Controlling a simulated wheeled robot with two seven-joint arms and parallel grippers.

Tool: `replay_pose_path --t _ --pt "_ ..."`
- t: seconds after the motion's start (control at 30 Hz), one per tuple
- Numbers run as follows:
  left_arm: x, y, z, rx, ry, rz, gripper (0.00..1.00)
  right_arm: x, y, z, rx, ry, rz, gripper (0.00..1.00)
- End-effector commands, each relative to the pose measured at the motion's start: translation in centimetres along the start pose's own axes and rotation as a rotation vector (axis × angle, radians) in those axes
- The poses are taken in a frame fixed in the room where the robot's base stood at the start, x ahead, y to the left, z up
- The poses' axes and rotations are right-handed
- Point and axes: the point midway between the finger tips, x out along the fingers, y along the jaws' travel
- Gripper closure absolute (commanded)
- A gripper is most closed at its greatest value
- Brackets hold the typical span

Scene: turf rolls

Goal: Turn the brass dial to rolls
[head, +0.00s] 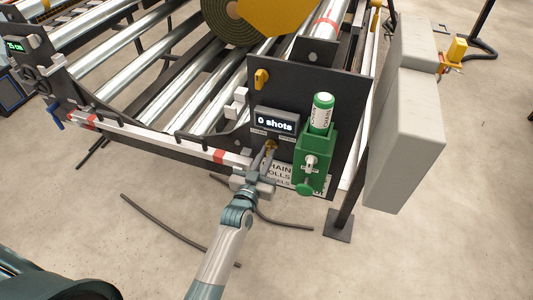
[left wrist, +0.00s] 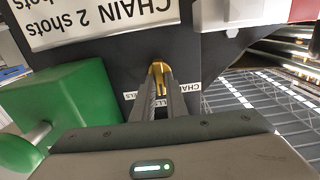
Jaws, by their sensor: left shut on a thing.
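The brass dial (head: 271,144) is on the dark panel, just below a small display (head: 275,121) reading "0 shots". My left gripper (head: 268,156) reaches up to it from below, its fingers closed around the dial. In the left wrist view, the brass dial (left wrist: 157,68) shows yellow between the tips of my left gripper (left wrist: 158,85). The dial's exact pointing direction cannot be told. My right gripper is out of view.
A green holder (head: 312,160) with a green-and-white canister (head: 321,113) is close right of the dial. A white sign (head: 279,174) about chain and rolls is below it. Steel rollers (head: 185,85) lie behind left; a grey box (head: 402,120) stands right.

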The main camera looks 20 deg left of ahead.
Motion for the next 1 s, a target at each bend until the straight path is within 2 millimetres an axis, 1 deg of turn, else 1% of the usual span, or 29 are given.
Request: replay_pose_path --t 0.37,0.4,0.47,0.5,0.83,1.0 --pt "0.04 0.01 -0.08 -0.007 0.002 0.000 1.00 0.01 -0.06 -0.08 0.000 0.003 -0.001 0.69" --pt "0.04 0.01 -0.09 -0.007 0.002 0.000 0.85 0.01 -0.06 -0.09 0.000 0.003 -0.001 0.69" --pt "0.04 0.01 -0.08 -0.007 0.002 0.000 0.71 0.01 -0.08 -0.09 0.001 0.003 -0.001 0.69" --pt "0.04 0.01 -0.08 -0.007 0.002 0.000 0.69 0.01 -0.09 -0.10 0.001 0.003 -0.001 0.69" --pt "-0.09 0.00 -0.01 -0.007 0.001 0.000 0.69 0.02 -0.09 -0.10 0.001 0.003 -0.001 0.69" --pt "-0.92 0.00 0.06 -0.006 0.000 0.000 0.69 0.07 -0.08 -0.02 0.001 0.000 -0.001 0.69"
